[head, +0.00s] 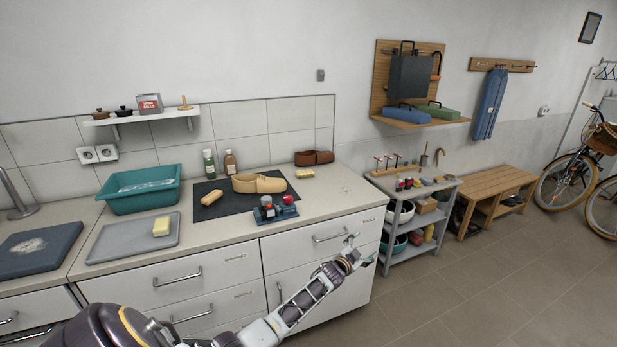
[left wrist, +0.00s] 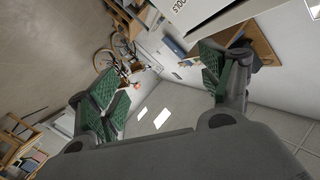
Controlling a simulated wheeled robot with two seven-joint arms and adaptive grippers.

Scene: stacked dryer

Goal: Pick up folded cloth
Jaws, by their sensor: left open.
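I cannot pick out a folded cloth for certain. In the head view a small pale yellow block (head: 161,227) lies on a grey tray (head: 132,240) on the counter; it could be a cloth or a sponge. A smaller yellow piece (head: 305,173) lies at the back of the counter. My left gripper (head: 356,249) is in front of the drawers, beside the counter's right end, apart from both pieces. In the left wrist view its green-padded fingers (left wrist: 160,88) are spread with nothing between them. My right gripper is not in view.
A grey shelf cart (head: 413,252), a wooden bench (head: 497,184) and a bicycle (head: 564,182) stand right. The floor (head: 500,285) before them is clear.

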